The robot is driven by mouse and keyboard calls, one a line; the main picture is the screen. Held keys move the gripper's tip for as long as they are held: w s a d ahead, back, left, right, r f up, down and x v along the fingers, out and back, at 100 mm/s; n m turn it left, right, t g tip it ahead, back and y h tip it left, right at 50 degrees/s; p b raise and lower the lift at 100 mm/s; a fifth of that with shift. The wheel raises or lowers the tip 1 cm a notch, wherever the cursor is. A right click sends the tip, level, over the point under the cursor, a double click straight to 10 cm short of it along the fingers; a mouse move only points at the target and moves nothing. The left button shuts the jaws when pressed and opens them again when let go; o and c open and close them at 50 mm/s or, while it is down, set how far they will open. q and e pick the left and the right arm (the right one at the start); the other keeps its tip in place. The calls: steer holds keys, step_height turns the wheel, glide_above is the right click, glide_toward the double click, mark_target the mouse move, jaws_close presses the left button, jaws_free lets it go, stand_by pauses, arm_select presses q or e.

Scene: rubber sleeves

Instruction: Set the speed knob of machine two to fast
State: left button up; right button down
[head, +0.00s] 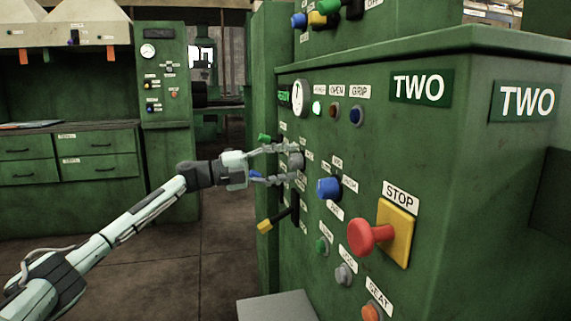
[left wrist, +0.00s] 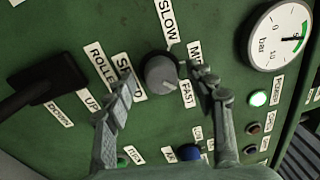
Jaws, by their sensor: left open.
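The speed knob (left wrist: 160,72) is a round grey knob on the green panel of machine two, with SLOW, MID and FAST labels around it. In the left wrist view its pale pointer mark is too small to read surely. The knob also shows in the head view (head: 296,160), partly hidden by my fingers. My left gripper (head: 297,164) is open in front of the panel. In the left wrist view its fingers (left wrist: 165,88) stand on either side of the knob, with gaps between them and it. My right gripper is in no view.
A black lever with a yellow end (head: 265,226) sticks out below my left gripper. A blue knob (head: 328,188) and a red STOP button (head: 363,237) stand out to its right. A dial gauge (left wrist: 279,37) is above. The floor (head: 190,265) at left is clear.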

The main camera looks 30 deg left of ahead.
arm_select(q)
steer(key=r+v, duration=0.1)
steer(key=v, duration=1.1)
steer(key=shift+f, duration=0.45)
